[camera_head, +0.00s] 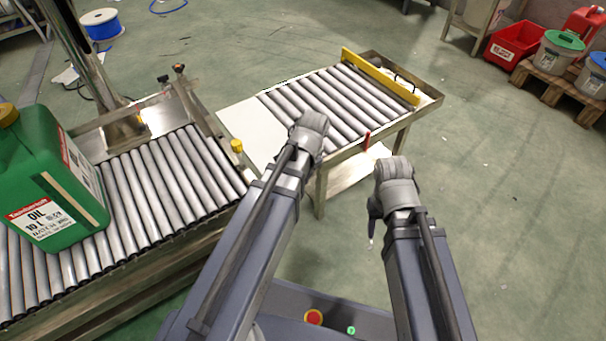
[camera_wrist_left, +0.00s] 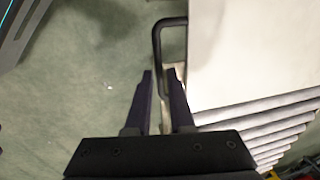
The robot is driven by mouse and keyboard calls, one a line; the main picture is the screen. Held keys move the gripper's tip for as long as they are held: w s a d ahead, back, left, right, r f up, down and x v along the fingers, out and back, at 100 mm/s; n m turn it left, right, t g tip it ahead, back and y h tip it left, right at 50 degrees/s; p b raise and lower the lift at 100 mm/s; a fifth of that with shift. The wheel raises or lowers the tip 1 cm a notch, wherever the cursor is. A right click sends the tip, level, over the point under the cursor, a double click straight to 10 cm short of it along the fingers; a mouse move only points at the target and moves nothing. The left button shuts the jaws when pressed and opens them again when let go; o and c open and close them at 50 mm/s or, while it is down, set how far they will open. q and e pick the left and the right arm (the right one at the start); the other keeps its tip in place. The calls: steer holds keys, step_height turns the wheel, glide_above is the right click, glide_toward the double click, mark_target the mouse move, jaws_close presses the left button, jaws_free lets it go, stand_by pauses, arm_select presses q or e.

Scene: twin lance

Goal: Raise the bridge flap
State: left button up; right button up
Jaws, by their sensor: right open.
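The bridge flap, a pale flat plate (camera_head: 252,128), is at the left end of the right roller table (camera_head: 425,101). It also shows in the left wrist view (camera_wrist_left: 250,55), where a dark bar handle (camera_wrist_left: 158,60) sticks out from its edge. My left gripper (camera_wrist_left: 161,75) is open, with the lower end of the handle appearing between its fingers; I cannot tell whether they touch. In the head view my left arm hides that gripper and the handle. My right gripper (camera_head: 371,243) points down over bare floor, right of the table, mostly hidden by its wrist.
A left roller conveyor (camera_head: 140,262) carries a green oil can (camera_head: 52,180). A gap separates it from the right table. A yellow bar (camera_head: 380,77) closes the table's far end. A red crate (camera_head: 515,45) and a pallet (camera_head: 555,90) with buckets stand at the back right.

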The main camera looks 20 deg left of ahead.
arm_select(q)
jaws_close()
stand_by(1.0)
